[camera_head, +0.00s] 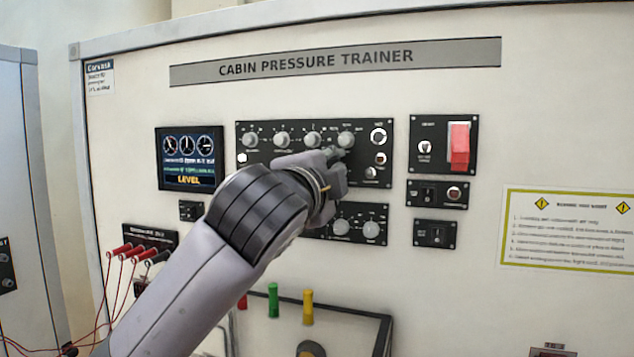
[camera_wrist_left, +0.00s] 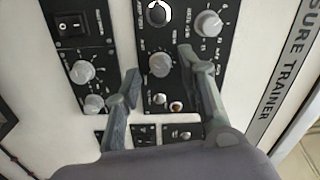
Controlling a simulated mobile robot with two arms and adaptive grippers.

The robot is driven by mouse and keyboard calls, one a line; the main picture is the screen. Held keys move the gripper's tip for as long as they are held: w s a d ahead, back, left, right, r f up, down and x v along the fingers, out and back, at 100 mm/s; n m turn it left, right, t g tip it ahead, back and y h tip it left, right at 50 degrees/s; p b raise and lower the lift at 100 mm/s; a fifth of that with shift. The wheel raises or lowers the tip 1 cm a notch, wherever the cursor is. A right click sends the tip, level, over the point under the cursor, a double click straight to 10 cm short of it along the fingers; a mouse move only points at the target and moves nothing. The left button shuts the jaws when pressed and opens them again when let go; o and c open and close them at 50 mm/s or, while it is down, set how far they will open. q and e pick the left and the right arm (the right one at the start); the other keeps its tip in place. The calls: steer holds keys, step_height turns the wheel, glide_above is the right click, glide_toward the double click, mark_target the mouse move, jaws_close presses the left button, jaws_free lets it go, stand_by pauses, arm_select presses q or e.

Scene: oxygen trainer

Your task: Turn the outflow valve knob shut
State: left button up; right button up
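My left gripper (camera_head: 334,160) is in front of the upper black knob panel (camera_head: 243,180) in the head view and covers part of it. In the left wrist view its two fingers (camera_wrist_left: 160,62) stand apart, one on each side of a round grey knob (camera_wrist_left: 162,65). I cannot tell whether they touch it; the head view hides this knob behind the gripper. The labels are too small to read, so I cannot confirm which knob is the outflow valve.
A lower panel has two grey knobs (camera_head: 356,229) under the gripper. A red switch (camera_head: 460,145) stands to the right and a small screen (camera_head: 190,158) to the left. Red plugs with cables (camera_head: 122,250) and green and yellow posts (camera_head: 290,303) are lower down, near my left arm.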

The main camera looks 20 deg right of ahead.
arm_select(q)
steer(key=v, duration=1)
steer(key=shift+s+a, duration=0.25)
